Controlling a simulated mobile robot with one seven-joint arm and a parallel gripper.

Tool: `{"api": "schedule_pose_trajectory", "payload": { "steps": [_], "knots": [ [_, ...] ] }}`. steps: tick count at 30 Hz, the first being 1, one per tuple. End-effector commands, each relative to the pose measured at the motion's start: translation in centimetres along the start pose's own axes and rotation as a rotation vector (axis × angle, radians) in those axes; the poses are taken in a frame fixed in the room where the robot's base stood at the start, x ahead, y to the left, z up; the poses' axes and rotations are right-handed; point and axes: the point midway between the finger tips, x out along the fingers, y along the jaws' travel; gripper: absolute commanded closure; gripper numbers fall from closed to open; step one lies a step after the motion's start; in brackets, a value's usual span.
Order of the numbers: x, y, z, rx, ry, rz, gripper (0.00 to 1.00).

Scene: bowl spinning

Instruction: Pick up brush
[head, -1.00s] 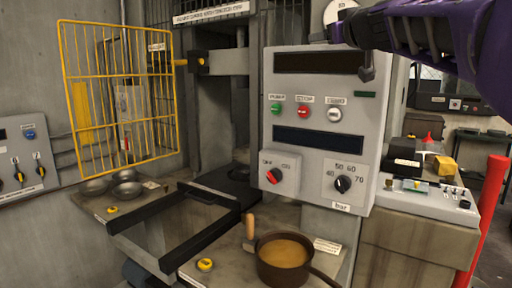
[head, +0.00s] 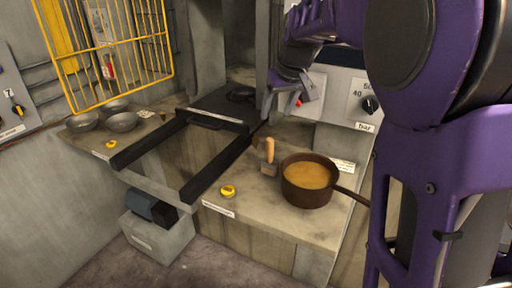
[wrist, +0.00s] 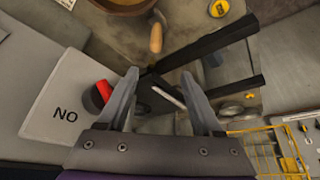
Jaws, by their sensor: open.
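The brush (head: 269,152) stands upright on the worktop, its wooden handle pointing up and its darker head at the bottom. It is just left of the brown pot (head: 309,190). In the wrist view the brush handle (wrist: 156,38) shows near the top, beyond the fingertips. My gripper (head: 286,98) is open and empty. In the head view it hangs above and behind the brush, in front of the control panel, apart from the brush. In the wrist view my gripper (wrist: 160,75) has its two fingers spread.
The pot holds a tan liquid; its handle points right. A yellow tag (head: 228,191) lies on the worktop. Black rails (head: 215,160) run left of the brush. The control panel (head: 345,95) is close to my gripper. Metal bowls (head: 122,122) stand at the left beneath a yellow cage door (head: 105,50).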

Motion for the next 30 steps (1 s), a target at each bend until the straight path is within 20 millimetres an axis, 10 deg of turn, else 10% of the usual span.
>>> {"api": "schedule_pose_trajectory", "payload": {
  "steps": [30],
  "knots": [
    [14.0, 1.1, 2.9, 0.032, -0.064, 0.016, 0.33]
  ]
}}
